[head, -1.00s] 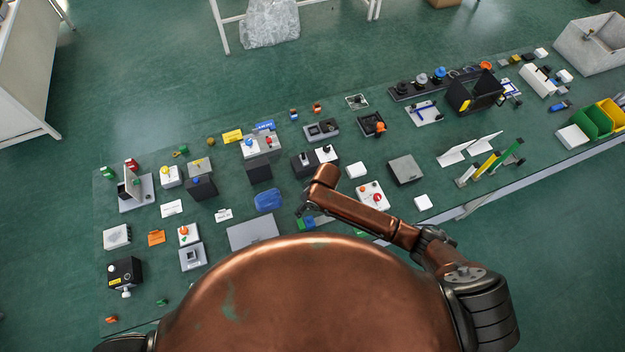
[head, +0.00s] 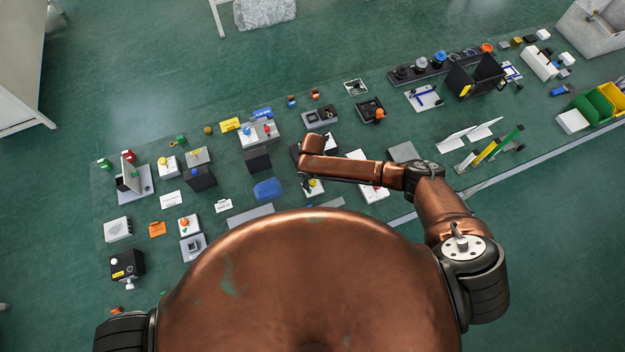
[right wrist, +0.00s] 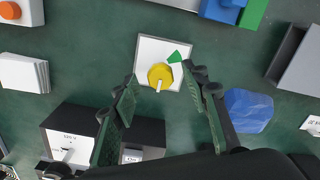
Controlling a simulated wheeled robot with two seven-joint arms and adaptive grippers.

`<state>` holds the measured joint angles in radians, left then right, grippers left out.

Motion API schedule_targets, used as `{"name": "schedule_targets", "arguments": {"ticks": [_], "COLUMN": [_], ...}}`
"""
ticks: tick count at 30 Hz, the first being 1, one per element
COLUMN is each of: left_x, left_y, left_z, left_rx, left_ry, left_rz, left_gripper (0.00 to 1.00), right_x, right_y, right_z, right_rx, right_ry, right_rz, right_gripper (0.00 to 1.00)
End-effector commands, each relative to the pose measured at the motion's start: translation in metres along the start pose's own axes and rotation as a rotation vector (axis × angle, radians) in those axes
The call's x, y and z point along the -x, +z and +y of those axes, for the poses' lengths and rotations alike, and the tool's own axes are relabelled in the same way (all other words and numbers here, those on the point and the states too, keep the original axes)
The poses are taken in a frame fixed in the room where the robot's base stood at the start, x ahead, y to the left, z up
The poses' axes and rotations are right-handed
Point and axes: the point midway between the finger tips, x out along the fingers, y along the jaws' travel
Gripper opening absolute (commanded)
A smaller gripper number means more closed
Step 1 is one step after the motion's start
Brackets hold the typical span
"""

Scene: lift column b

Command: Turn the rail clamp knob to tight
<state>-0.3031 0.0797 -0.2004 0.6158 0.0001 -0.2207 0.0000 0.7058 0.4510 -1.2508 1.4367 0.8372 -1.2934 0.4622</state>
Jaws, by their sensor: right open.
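A yellow round knob (right wrist: 160,76) with a white pointer sits on a square white plate (right wrist: 162,52) in the right wrist view. I take it to be the rail clamp knob. The pointer aims toward the picture's bottom, and a green wedge mark lies at the knob's upper right. In the head view the knob plate (head: 317,188) is partly hidden beside my gripper. My right gripper (right wrist: 160,74) is open, its fingers apart on either side of the knob in the picture. Whether they touch it I cannot tell. My left gripper is not in view.
In the right wrist view two dark boxes with switches (right wrist: 68,150) stand below the plate. A blue lump (right wrist: 248,110) lies to its right and a white block (right wrist: 24,73) to its left. The green table (head: 240,180) is crowded with small devices.

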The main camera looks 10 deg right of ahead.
Motion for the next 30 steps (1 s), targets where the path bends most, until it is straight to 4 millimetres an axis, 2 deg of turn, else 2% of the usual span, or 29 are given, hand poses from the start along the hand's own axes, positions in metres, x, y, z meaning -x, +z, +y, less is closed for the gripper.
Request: {"name": "schedule_targets", "arguments": {"ticks": [4,10,28,30], "left_x": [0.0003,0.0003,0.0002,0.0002], "left_y": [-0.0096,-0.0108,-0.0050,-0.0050], "left_z": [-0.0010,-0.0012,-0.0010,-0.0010], "left_rx": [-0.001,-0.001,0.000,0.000], "left_ry": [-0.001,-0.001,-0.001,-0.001], "left_rz": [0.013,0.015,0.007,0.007], "left_gripper": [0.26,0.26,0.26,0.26], "right_x": [-0.0054,-0.0056,-0.0052,-0.0052], "right_y": [-0.0007,-0.0011,-0.0013,-0.0013], "right_z": [0.0001,-0.0003,-0.0006,-0.0006], "right_rx": [0.000,0.002,0.002,0.002], "right_ry": [0.000,0.000,0.000,0.000], "right_rz": [0.001,0.002,0.002,0.002], "right_gripper": [0.42,0.42,0.01,0.00]}}
